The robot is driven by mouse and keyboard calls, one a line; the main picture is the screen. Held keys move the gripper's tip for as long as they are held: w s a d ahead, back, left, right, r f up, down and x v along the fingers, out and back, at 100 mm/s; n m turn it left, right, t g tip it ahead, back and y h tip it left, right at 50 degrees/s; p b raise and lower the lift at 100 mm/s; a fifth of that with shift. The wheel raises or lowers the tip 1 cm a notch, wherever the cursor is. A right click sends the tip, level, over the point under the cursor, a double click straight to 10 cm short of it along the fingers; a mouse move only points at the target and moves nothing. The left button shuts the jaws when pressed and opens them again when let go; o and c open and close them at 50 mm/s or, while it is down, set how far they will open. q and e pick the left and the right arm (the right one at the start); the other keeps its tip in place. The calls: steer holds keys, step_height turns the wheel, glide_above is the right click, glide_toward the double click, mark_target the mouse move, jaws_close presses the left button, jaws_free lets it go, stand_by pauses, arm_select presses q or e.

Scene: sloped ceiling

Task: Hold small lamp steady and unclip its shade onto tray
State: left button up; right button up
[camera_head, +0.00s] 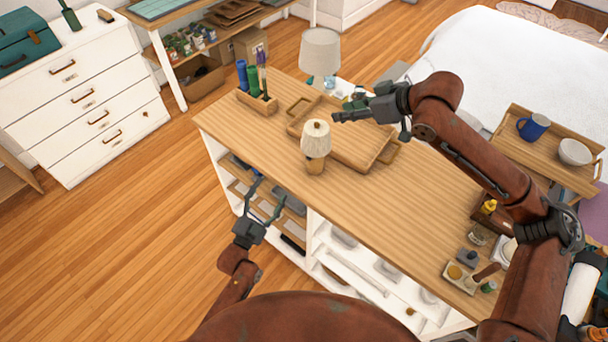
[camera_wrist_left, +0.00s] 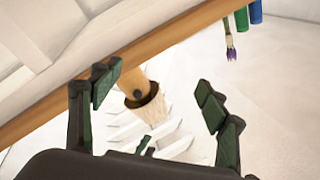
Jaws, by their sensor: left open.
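The small lamp (camera_head: 315,165), with a wooden base and a pleated cream shade (camera_head: 316,134), stands upright on the wooden counter, by the tray's near left side. The shade is on the base. The wooden tray (camera_head: 352,158) lies behind and right of it and looks empty. My left gripper (camera_head: 267,193) is open and empty at the counter's front side, left of and nearer than the lamp. In the left wrist view the lamp base (camera_wrist_left: 131,80) shows between the open fingers, some distance beyond them. My right gripper (camera_head: 340,116) hovers over the tray; its finger opening is unclear.
A wooden holder (camera_head: 257,103) with blue and green bottles and a brush stands left of the tray. A larger grey-shaded lamp (camera_head: 320,52) is behind. Small items (camera_head: 461,277) sit at the counter's right end. The counter (camera_head: 400,216) is clear between these and the tray.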

arm_select(q)
step_height(320, 180, up, 8)
steer(key=d+t+h, duration=0.1)
steer(key=d, duration=0.2)
steer(key=n+g, duration=0.3)
steer(key=n, duration=0.4)
glide_toward(315, 159)
steer(key=shift+y, duration=0.4)
steer(key=w+f, duration=0.1)
steer(key=w, duration=0.2)
steer(key=w+f, duration=0.1)
steer(key=shift+w+d+f, duration=0.3)
steer(key=shift+w+d, duration=0.05)
steer(key=shift+d, duration=0.05)
steer(key=shift+w+d+f, duration=0.1)
steer(key=shift+d+f, duration=0.1)
steer(key=shift+w+d, duration=0.15)
steer(key=shift+w, duration=0.05)
steer(key=x, duration=0.7)
steer(key=shift+w+f, duration=0.15)
steer(key=shift+f, duration=0.1)
